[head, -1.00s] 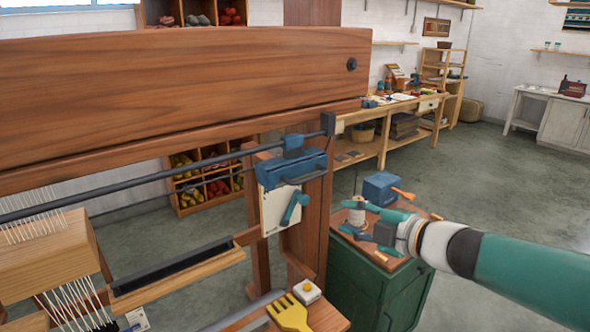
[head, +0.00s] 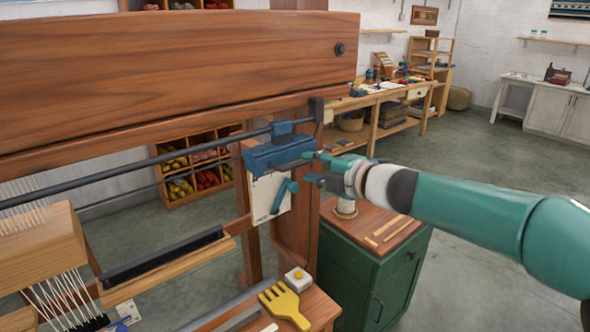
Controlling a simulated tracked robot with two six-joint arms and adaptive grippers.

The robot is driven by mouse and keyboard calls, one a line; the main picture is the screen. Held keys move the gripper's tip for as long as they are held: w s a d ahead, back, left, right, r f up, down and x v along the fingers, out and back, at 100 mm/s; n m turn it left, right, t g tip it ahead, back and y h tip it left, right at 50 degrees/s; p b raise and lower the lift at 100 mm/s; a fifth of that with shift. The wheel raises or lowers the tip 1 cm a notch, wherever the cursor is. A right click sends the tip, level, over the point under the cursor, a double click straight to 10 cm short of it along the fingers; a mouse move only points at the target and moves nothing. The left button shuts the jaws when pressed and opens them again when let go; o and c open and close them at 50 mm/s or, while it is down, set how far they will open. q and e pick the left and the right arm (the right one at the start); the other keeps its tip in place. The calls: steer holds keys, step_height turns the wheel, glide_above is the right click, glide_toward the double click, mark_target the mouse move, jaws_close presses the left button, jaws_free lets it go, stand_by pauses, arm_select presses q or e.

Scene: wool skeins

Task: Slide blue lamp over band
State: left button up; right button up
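The blue lamp (head: 278,151) is a blue housing hung on a dark rail (head: 170,161) at the rail's right end, under a broad wooden beam. It has a bar handle in front, and a pale plate with a blue lever (head: 284,192) hangs below it. My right gripper (head: 312,167) is at the lamp's right side, by the handle's end. Its fingers are apart; I cannot tell whether they touch the handle. White threads (head: 60,290) run over a wooden block at the left. I cannot make out which part is the band. My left gripper is not in view.
A green cabinet (head: 365,285) with a wooden top stands under my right arm, with a thread spool (head: 345,208) on it. A long dark strip (head: 165,257) lies below the rail.

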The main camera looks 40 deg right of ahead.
mark_target(300, 165)
steer(key=shift+x, duration=2.2)
jaws_close()
steer(key=shift+f, duration=0.1)
